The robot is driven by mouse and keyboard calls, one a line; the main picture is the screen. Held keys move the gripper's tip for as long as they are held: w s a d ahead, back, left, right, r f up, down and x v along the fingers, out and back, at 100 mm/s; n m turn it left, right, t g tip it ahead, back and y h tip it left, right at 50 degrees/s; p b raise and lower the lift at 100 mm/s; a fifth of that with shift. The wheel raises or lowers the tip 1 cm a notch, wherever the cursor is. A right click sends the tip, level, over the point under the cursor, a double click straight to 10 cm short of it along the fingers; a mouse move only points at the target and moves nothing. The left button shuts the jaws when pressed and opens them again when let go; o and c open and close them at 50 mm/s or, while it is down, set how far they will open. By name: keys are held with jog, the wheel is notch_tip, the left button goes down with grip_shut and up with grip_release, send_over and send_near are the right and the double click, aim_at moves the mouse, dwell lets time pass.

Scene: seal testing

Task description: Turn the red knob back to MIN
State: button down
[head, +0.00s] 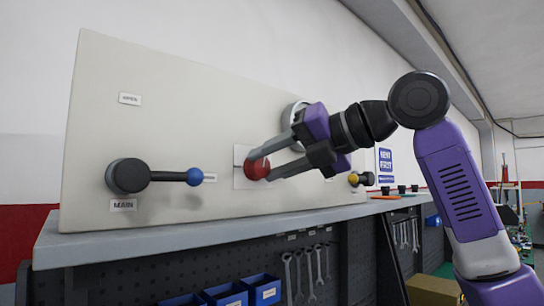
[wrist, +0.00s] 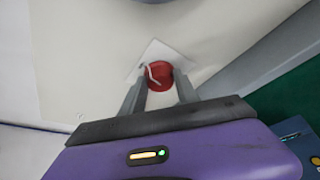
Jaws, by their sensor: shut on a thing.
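The red knob (head: 257,168) sits on a white square plate (head: 241,178) on the upright beige panel. My gripper (head: 262,160) reaches it from the right, and its two fingers are shut on the knob, one on each side. In the wrist view the red knob (wrist: 159,74) lies between my fingertips (wrist: 160,80), with a pale curved pointer line on its face. The MIN marking cannot be read in either view.
The beige panel (head: 180,85) stands on a grey bench (head: 130,240). A black lever with a blue ball (head: 194,176) is left of the knob. A yellow-tipped handle (head: 353,179) and a round gauge (head: 294,112) are near my gripper. Wrenches (head: 308,272) hang below.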

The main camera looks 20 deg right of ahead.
jog(key=shift+a+n+h+p, duration=0.1)
jog(key=shift+n+h+p, duration=0.25)
jog(key=shift+n+h, duration=0.35)
jog(key=c, duration=0.9)
grip_release()
jog(key=b+v, duration=0.2)
jog(key=v, duration=0.6)
